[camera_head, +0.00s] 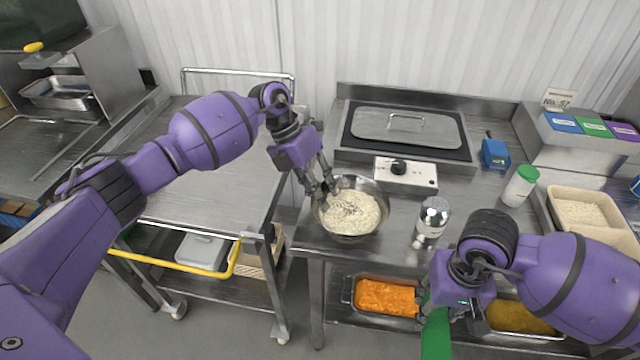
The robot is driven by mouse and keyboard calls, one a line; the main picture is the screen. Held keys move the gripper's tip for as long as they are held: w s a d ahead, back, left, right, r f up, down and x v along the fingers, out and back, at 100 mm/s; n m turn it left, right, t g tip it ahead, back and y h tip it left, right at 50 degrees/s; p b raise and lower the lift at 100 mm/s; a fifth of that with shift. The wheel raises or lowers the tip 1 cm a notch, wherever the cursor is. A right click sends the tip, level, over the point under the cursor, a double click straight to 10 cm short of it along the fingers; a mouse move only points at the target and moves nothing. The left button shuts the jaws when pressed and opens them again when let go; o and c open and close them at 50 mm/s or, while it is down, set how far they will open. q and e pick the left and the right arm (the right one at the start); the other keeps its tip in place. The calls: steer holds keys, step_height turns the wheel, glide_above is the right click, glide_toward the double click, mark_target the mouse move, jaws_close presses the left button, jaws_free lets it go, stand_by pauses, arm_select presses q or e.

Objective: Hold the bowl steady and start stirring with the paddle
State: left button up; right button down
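A steel bowl (378,224) of white rice stands on the steel counter near its left front edge. My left gripper (327,190) reaches down to the bowl's upper left rim, with its fingertips at the rim and partly over the rice. Whether the fingers are closed on the rim is too small to tell. A green paddle (436,338) is at the bottom, held in my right gripper (432,300), in front of the counter and apart from the bowl. The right fingers are partly hidden by the wrist, and the paddle's lower part runs out of the picture.
A steel shaker (433,218) stands right of the bowl. A control box (406,173) and lidded warmer (408,127) are behind. A green-capped bottle (520,187) and rice tub (583,214) stand at right. Orange food (386,297) sits on the lower shelf. The cart (205,205) at left is bare on top.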

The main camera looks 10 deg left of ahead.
arm_select(q)
jaws_close()
steer(key=shift+o, duration=0.9)
jaws_free()
